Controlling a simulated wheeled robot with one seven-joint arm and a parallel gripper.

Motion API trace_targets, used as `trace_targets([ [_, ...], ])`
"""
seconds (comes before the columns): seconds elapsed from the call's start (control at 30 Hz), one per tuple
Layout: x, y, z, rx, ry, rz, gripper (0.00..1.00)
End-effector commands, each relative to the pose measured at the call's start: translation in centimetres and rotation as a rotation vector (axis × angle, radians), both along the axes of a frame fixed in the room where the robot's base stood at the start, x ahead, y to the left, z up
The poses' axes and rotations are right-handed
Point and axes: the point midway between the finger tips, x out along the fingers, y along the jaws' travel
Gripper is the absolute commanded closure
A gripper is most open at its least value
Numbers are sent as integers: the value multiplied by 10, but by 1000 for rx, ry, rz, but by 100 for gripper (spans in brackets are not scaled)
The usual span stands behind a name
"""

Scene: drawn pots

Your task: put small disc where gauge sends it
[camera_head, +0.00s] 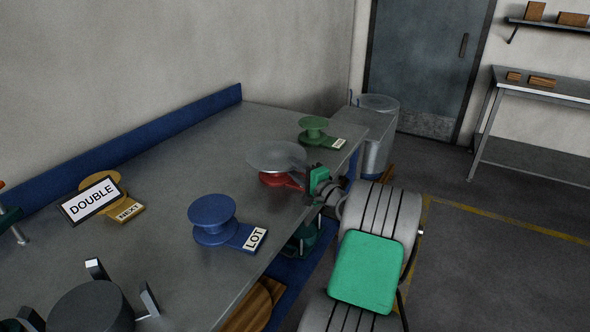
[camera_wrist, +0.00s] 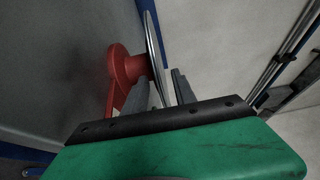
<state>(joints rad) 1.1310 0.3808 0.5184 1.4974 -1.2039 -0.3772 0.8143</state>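A thin, shiny grey disc (camera_head: 277,156) lies over a red stand (camera_head: 272,180) near the table's right edge. In the wrist view the disc (camera_wrist: 155,50) shows nearly edge-on, against the red stand's head (camera_wrist: 128,68). My gripper (camera_head: 308,180) is at the disc's near right side. In the wrist view its two fingers (camera_wrist: 163,92) straddle the disc's rim and look apart, with small gaps beside it. A sign reading DOUBLE (camera_head: 91,198) stands at the left. I cannot tell which object is the gauge.
A yellow stand (camera_head: 100,181) has a NEXT label, and a blue stand (camera_head: 212,212) a LOT label. A green stand (camera_head: 313,126) at the back has an unreadable label. A dark round fixture with prongs (camera_head: 92,308) is at front left. A grey bin (camera_head: 378,135) stands beyond the table.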

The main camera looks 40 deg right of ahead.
Motion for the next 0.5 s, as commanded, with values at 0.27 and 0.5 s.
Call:
trace_targets([
  [0.27,-12,0,-2,1,2,-2,68],
  [0.5,-60,4,-2,1,1,-4,68],
])
